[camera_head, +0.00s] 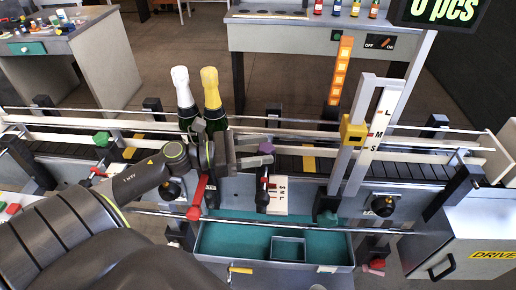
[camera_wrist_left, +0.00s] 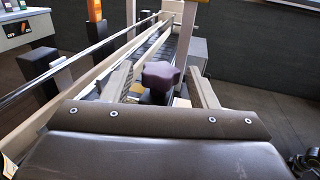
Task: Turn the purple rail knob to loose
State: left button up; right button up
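The purple rail knob (camera_head: 266,148) is on the near side of the conveyor, above a black bracket by the white S-M-L scale plate (camera_head: 280,195). In the left wrist view the lobed purple knob (camera_wrist_left: 160,77) stands ahead, between the two finger lines. My left gripper (camera_head: 246,152) is just left of the knob in the head view. Its fingers (camera_wrist_left: 161,84) are open, with a gap on each side of the knob. I cannot tell how far the tips reach along it. My right gripper is in neither view.
Two bottles, white-topped (camera_head: 182,88) and gold-topped (camera_head: 211,90), stand on the conveyor behind my left gripper. A green knob (camera_head: 102,138) is at left, and a yellow block (camera_head: 353,130) on a tall upright is at right. A teal tray (camera_head: 225,240) lies below.

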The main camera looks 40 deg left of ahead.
pick_arm(q)
jog(key=c, duration=0.7)
jog(key=shift+c, duration=0.6)
jog(key=shift+s+n+t+y+p, duration=0.15)
jog(key=shift+n+t+y+p, duration=0.5)
jog(key=shift+p, duration=0.2)
jog(key=n+t+y+p, duration=0.1)
jog(key=n+y+p, duration=0.1)
jog(key=p, duration=0.1)
jog(key=n+t+y+p, duration=0.1)
jog(key=n+y+p, duration=0.1)
jog(key=y+p, duration=0.1)
jog(key=d+n+t+y+p, duration=0.1)
jog(key=n+y+p, duration=0.1)
jog(key=y+p, duration=0.1)
jog(key=shift+s+r+t+p, duration=0.2)
jog(key=shift+t+p, duration=0.15)
jog(key=shift+p, duration=0.4)
jog(key=n+y+p, duration=0.1)
jog(key=n+y, duration=0.1)
jog(key=y, duration=0.1)
jog(key=shift+d+f+y+p, duration=0.1)
jog(key=shift+d+y+p, duration=0.15)
jog(key=shift+p, duration=0.1)
jog(key=shift+d+f+n+y, duration=0.1)
jog(key=shift+n+y, duration=0.55)
jog(key=shift+y, duration=0.65)
jog(key=shift+y+p, duration=0.3)
jog(key=o, duration=1)
